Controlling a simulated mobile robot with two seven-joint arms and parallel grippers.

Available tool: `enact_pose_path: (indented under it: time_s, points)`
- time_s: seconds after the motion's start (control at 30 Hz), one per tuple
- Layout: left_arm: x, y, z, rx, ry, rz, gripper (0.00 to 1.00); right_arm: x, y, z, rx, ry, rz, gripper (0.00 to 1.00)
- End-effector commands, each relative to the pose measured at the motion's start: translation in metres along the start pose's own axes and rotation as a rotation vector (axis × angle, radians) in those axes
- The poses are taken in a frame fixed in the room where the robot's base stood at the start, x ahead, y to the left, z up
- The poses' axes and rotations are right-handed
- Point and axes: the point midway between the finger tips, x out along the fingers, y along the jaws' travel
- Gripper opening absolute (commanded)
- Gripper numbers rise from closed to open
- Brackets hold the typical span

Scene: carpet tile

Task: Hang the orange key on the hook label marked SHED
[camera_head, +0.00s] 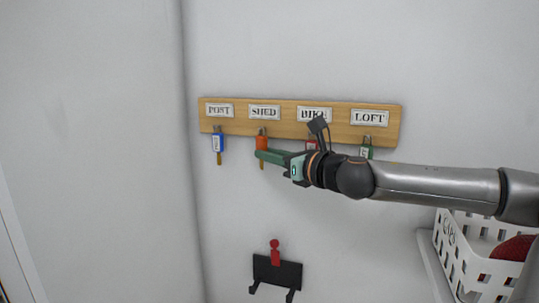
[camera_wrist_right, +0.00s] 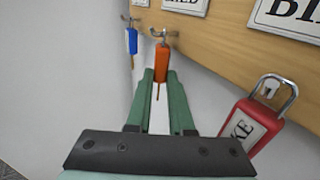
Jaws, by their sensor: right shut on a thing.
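The orange key (camera_head: 262,142) is at the hook under the SHED label (camera_head: 264,112) on the wooden board. My right gripper (camera_head: 259,155) reaches in from the right and is shut on the orange key, just below the board. In the right wrist view the key's orange head (camera_wrist_right: 162,62) stands upright between the green fingertips (camera_wrist_right: 160,82), its top against or very near the metal hook (camera_wrist_right: 163,34). I cannot tell for sure whether its loop is around the hook. My left gripper is not in view.
A blue key (camera_head: 218,143) hangs under POST; a red tag (camera_wrist_right: 252,126) hangs close right of my fingers. A dark bracket-like thing (camera_head: 278,272) with a red piece is below. A white basket (camera_head: 452,246) stands lower right.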

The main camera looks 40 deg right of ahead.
Motion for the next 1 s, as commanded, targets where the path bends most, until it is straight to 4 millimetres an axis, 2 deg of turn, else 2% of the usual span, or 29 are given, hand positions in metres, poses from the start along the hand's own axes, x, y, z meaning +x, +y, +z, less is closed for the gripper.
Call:
enact_pose_path:
  time_s: [0.27,0.3,0.6,0.87,1.0]
  points:
    - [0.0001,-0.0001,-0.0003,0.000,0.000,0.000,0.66,-0.0001,-0.0001,0.0004,-0.001,-0.001,-0.001,0.00]
    - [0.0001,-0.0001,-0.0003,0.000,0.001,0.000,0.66,-0.0001,0.0000,0.0004,-0.001,-0.001,-0.001,0.22]
    - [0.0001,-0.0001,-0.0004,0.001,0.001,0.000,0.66,-0.0001,0.0000,0.0004,-0.001,-0.001,-0.001,0.55]
    - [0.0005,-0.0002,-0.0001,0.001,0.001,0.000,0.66,-0.0007,0.0000,0.0001,-0.001,0.000,0.000,0.55]
    - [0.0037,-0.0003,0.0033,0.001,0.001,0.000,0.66,-0.0073,-0.0001,0.0001,-0.004,-0.003,-0.001,0.55]
